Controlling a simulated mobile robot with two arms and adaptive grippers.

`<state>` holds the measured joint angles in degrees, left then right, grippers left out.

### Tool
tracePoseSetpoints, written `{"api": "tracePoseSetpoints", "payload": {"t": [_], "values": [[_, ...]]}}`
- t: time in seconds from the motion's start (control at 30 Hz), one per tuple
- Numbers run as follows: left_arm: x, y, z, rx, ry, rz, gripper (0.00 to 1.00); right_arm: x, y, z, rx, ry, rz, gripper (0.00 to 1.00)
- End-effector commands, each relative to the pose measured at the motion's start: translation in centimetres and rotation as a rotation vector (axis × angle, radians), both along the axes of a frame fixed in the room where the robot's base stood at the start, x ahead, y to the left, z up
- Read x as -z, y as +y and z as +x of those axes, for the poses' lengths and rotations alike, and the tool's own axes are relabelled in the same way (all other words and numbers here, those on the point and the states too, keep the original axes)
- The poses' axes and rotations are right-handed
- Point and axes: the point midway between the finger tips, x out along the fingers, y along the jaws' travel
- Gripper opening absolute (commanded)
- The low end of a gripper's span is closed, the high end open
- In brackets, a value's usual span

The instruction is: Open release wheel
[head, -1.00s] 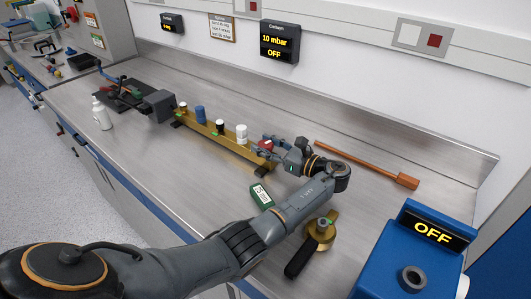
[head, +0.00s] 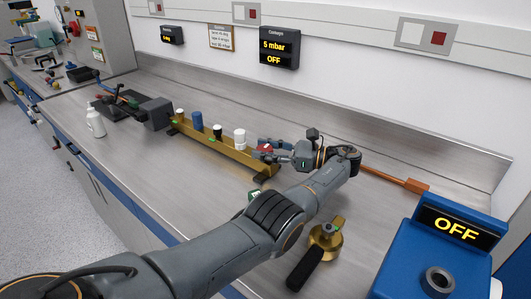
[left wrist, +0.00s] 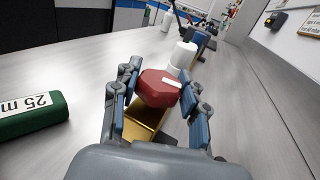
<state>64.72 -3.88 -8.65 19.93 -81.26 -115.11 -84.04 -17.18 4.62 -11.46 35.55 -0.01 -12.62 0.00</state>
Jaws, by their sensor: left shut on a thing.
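The red release wheel (head: 264,148) is at the near right end of a brass rail (head: 222,148) on the steel bench. In the left wrist view the wheel (left wrist: 158,86) is a faceted red knob with a white mark on top. My left gripper (head: 266,149) is shut on the red wheel. In the left wrist view its blue-padded fingers (left wrist: 155,100) stand on both sides of the wheel. Several knobs stand along the rail, among them a blue one (head: 197,120) and a white one (head: 240,139). My right gripper is not in view.
A wall display (head: 279,47) reads 5 mbar and OFF. A brass fitting with a black handle (head: 306,268) lies near the bench front. A blue unit (head: 432,253) reads OFF. A copper-coloured rod (head: 393,179) lies behind my arm. A green block (left wrist: 30,117) lies left of the gripper.

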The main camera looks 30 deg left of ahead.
Motion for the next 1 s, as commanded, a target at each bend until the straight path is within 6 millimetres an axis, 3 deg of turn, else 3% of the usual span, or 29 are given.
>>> {"api": "tracePoseSetpoints", "payload": {"t": [0.43,0.47,0.57,1.0], "values": [[-0.16,0.08,0.05,-0.004,-0.003,0.002,0.12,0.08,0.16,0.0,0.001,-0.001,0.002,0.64],[-0.16,0.09,0.04,-0.004,-0.003,0.002,0.48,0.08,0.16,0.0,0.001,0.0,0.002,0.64],[-0.14,0.09,0.03,-0.004,-0.003,0.002,0.68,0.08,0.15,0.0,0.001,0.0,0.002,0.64],[-0.55,-0.04,0.09,-0.001,-0.003,-0.001,0.68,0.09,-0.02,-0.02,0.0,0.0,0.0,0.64]]}}
